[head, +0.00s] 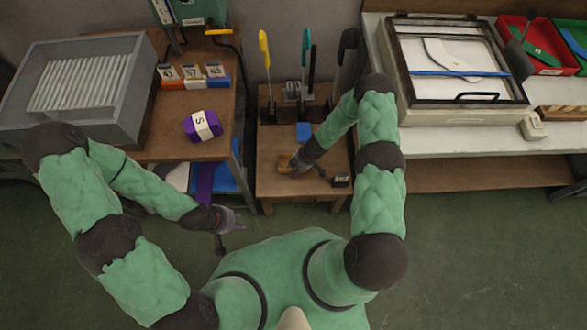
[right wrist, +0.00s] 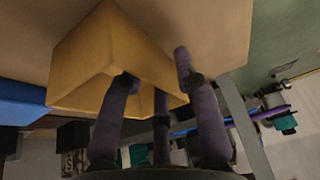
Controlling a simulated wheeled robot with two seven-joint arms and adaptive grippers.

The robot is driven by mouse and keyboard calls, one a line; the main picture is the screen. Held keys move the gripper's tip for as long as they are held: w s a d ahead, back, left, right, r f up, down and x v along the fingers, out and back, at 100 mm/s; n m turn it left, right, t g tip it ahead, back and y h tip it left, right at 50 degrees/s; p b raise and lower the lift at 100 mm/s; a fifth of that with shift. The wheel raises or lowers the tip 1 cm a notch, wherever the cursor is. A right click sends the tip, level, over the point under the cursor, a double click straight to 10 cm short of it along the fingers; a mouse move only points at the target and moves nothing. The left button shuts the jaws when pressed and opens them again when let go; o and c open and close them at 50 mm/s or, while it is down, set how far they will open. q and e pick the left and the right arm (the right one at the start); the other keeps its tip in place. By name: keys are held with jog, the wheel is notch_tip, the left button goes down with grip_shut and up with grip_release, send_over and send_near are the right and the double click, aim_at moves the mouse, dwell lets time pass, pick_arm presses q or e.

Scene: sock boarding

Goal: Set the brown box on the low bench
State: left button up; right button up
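The brown box (head: 285,163), yellowish-tan, is at the front part of the low wooden bench (head: 268,183) in the head view. In the right wrist view the box (right wrist: 105,50) fills the upper left, over the bench top. My right gripper (head: 296,166) is at the box's right side. In the right wrist view its fingers (right wrist: 158,88) are spread at the box's edge, one overlapping the box and one to its right. Whether the box rests on the bench or is slightly raised is unclear. My left gripper (head: 232,218) is over the floor, left of the bench; its finger opening is too small to tell.
A blue block (head: 303,132) and upright tools with yellow and teal handles (head: 264,48) stand behind the box. A purple banded bundle (head: 202,126) lies on the left table. Green floor is free in front.

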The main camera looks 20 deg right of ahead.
jog(key=p+v, duration=0.6)
jog(key=v, duration=0.5)
jog(key=shift+r, duration=0.2)
jog(key=s+a+r+m+y, duration=0.2)
jog(key=s+a+r+m, duration=0.6)
jog(key=a, duration=0.3)
jog(key=s+r+m+h, duration=0.2)
jog(key=s+m, duration=0.7)
jog(key=shift+s+r+g, duration=0.3)
jog(key=shift+s+g, duration=0.1)
